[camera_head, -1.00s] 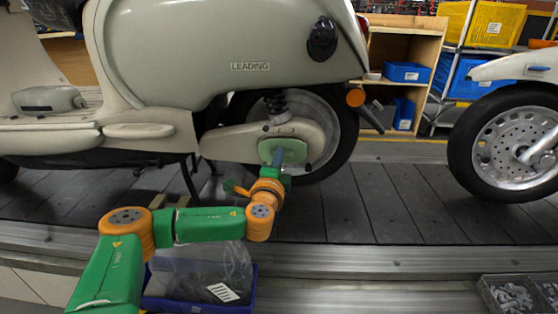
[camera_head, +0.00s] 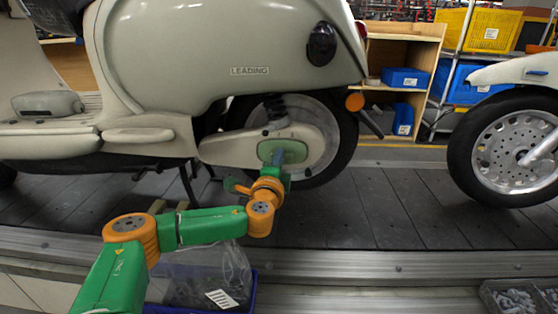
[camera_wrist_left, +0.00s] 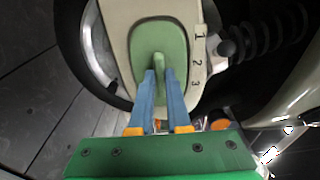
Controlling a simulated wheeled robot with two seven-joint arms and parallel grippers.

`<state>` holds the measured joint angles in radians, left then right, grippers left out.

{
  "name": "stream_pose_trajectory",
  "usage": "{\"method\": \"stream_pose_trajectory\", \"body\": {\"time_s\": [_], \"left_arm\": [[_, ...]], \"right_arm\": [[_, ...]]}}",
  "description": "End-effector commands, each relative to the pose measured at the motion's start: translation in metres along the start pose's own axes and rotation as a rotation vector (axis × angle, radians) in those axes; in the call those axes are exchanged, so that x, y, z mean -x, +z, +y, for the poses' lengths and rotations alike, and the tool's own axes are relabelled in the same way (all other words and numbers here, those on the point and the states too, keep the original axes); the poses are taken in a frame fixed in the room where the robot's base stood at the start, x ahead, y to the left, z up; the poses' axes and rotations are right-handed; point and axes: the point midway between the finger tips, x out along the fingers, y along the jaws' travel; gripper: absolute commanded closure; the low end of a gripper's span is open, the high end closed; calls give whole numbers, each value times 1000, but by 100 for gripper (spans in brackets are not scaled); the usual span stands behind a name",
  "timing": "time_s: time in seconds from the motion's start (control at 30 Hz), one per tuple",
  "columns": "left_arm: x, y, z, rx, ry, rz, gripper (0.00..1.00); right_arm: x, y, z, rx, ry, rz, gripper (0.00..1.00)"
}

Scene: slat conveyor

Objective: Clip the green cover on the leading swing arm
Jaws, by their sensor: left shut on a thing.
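The leading scooter, labelled LEADING (camera_head: 249,71), stands on the conveyor with its pale swing arm (camera_head: 222,150) in front of the rear wheel. The green cover (camera_head: 298,151) lies over the swing arm's face. In the left wrist view the cover (camera_wrist_left: 143,62) is an oval plate with a raised grip, lined up with the pale swing arm (camera_wrist_left: 117,18), which bears the marks 1, 2, 3. My left gripper (camera_head: 279,157) is shut on the cover's grip; its blue fingers (camera_wrist_left: 158,77) show there too. Whether the cover is fully seated, I cannot tell. My right gripper is out of view.
A blue bin (camera_head: 250,296) with a clear bag stands below my left arm. A metal rail (camera_head: 400,267) edges the slat conveyor (camera_head: 390,205). A second scooter's wheel (camera_head: 490,150) is at right. A tray of small parts (camera_head: 515,300) sits at lower right.

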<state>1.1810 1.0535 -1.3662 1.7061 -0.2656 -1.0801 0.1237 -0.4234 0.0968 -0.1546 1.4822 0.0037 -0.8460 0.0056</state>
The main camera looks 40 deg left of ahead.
Motion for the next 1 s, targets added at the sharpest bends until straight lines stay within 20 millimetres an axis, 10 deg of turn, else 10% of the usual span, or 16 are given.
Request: {"method": "stream_pose_trajectory", "body": {"time_s": [0.67,0.7,0.8,1.0], "left_arm": [[-3,0,0,0,-1,0,100],[-3,0,0,0,-1,0,77],[-3,0,0,0,-1,0,50],[-3,0,0,0,-1,0,50]], "right_arm": [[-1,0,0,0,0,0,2],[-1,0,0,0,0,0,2],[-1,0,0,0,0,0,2],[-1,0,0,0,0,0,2]]}}
